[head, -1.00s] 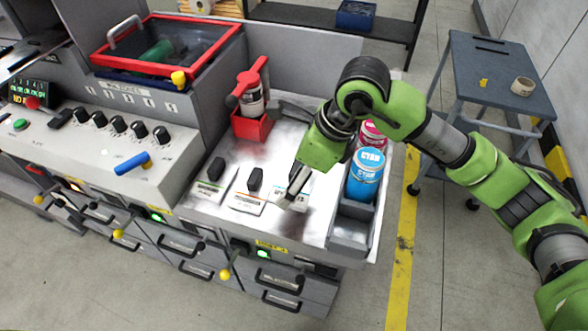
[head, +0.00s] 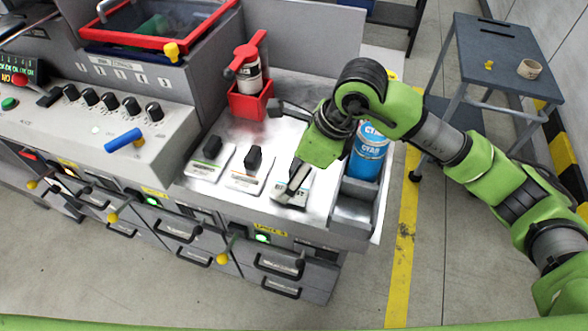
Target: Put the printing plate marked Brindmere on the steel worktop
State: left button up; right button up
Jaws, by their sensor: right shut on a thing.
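My right gripper (head: 295,182) is shut on the black handle of a small pale plate (head: 290,196) at the right of the steel worktop (head: 215,195). This plate is at or just over the worktop surface; I cannot tell if it touches. The gripper hides part of it. To its left, a plate with an orange stripe (head: 250,178) and a plate with a green stripe (head: 210,161) lie on the worktop, each with a black upright handle. Lettering on all three is too small to read. My left gripper is not in view.
A grey trough (head: 354,208) with a blue can marked CYAN (head: 368,155) stands right of the worktop. A red holder (head: 250,102) with a red-handled bottle is behind. A control panel (head: 100,125) is left. A blue-grey trolley (head: 500,68) stands at the right.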

jog(key=shift+f+b, duration=0.3)
jog(key=shift+b, duration=0.1)
jog(key=o, duration=1.4)
jog(key=v, duration=1.2)
